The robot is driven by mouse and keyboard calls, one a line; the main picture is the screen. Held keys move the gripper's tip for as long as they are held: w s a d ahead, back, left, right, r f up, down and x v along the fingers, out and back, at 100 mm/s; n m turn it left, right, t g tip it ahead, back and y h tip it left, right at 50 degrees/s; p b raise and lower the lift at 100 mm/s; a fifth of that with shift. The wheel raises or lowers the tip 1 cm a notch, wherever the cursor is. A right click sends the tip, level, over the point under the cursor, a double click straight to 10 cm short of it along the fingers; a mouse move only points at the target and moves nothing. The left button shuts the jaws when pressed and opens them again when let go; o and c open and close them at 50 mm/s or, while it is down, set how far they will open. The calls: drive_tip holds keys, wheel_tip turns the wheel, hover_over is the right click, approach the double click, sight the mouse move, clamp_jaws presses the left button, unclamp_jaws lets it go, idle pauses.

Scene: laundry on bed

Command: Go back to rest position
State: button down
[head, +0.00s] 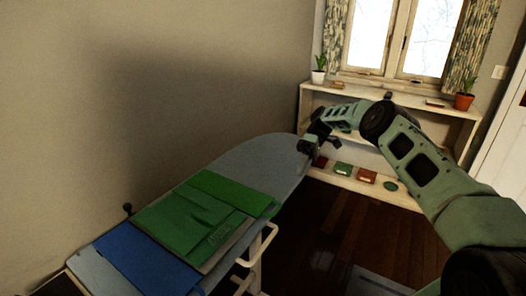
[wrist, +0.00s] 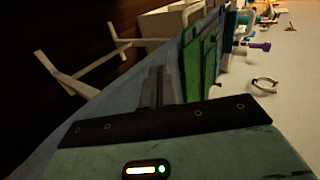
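My gripper (head: 318,147) is at the end of my green arm, above or beside the far rounded end of the ironing board (head: 262,158). In the wrist view its grey fingers (wrist: 160,88) lie close together, with nothing seen between them. A folded green garment (head: 190,215) lies on the board, apart from the gripper. A blue cloth (head: 140,262) lies at the board's near end, partly under the green one. The green garment also shows in the wrist view (wrist: 200,62), beyond the fingers.
A low white shelf (head: 440,118) stands under the window, with potted plants (head: 464,101) on top and several small items on its lower level. The wall (head: 150,80) runs along the board's left side. Dark wooden floor (head: 340,225) is open right of the board.

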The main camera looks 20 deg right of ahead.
drive_tip(key=shift+n+h, duration=0.3)
drive_tip(key=shift+h, duration=0.3)
drive_tip(key=a+r, duration=0.1)
drive_tip(key=a, duration=0.1)
drive_tip(key=a+r, duration=0.1)
drive_tip(key=a, duration=0.1)
drive_tip(key=a+r, duration=0.1)
drive_tip(key=a, duration=0.1)
drive_tip(key=shift+w+a+r, duration=0.1)
drive_tip(key=shift+r, duration=0.2)
drive_tip(key=s+a+r+t+h, duration=0.1)
drive_tip(key=s+a+r+h, duration=0.1)
drive_tip(key=s+a+r, duration=0.35)
drive_tip(key=s+a+r+h, duration=0.2)
drive_tip(key=s+a, duration=0.5)
drive_tip(key=a, duration=0.2)
drive_tip(key=s+a+r+t+h, duration=0.1)
drive_tip(key=s+a+r+h, duration=0.15)
drive_tip(key=s+a, duration=0.45)
drive_tip(key=s+d+t, duration=0.2)
drive_tip(key=s+t, duration=0.2)
drive_tip(key=s, duration=1.6)
drive_tip(key=shift+s+d+h, duration=0.35)
